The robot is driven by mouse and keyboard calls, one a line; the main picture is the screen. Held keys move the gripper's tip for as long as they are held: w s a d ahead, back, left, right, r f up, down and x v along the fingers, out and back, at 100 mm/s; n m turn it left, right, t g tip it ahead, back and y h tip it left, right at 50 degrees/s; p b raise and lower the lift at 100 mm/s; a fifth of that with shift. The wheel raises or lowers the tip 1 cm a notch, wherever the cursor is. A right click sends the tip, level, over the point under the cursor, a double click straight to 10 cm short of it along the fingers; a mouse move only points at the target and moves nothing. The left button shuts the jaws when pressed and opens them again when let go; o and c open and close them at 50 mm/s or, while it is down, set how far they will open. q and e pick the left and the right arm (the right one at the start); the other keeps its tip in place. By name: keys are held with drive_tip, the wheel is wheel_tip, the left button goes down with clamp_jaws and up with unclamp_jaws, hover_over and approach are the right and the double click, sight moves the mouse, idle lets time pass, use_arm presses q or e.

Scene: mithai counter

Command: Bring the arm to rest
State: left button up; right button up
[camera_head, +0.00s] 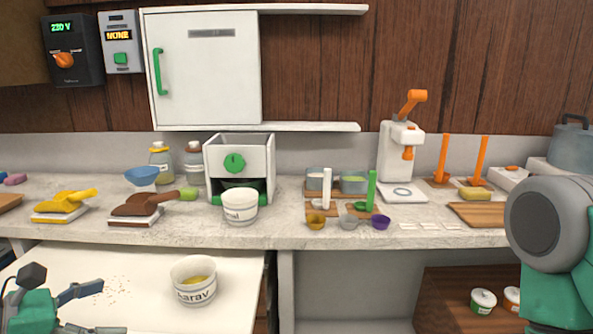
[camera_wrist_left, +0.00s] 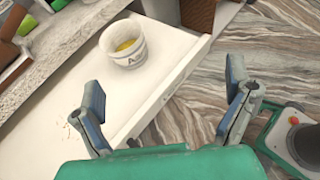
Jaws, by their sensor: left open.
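My left gripper (camera_head: 110,308) is low at the left of the head view, above the white pulled-out surface. In the left wrist view its two blue-grey fingers (camera_wrist_left: 165,82) are spread wide with nothing between them. A white labelled tub (camera_head: 194,292) with yellow contents stands on that surface, to the right of the fingers and apart from them. The tub also shows beyond the fingers in the wrist view (camera_wrist_left: 124,51). Part of my right arm (camera_head: 550,230) is at the right edge; its gripper is out of the picture.
Crumbs lie on the white pulled-out surface (camera_head: 145,318) near the gripper. The counter (camera_head: 285,232) behind holds a white tub (camera_head: 239,208), a white box with a green knob (camera_head: 239,150), scoops, cups and a white press (camera_head: 400,150).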

use_arm(q)
drive_tip(key=s+d+f+m+g+y, duration=0.25)
drive_tip(key=f+m, duration=0.25)
drive_tip(key=f, duration=0.4)
drive_tip(key=s+d+f+m+g+y, duration=0.1)
drive_tip(key=s+f+m+g+y, duration=0.25)
drive_tip(key=f+m, duration=0.35)
drive_tip(key=s+d+f+m+g+y, duration=0.1)
drive_tip(key=s+f+m+g+y, duration=0.1)
drive_tip(key=s+f+m, duration=1.1)
drive_tip(key=m+g, duration=0.1)
drive_tip(key=m, duration=0.2)
drive_tip(key=shift+s+d+g, duration=0.25)
drive_tip(key=shift+s+g, duration=0.05)
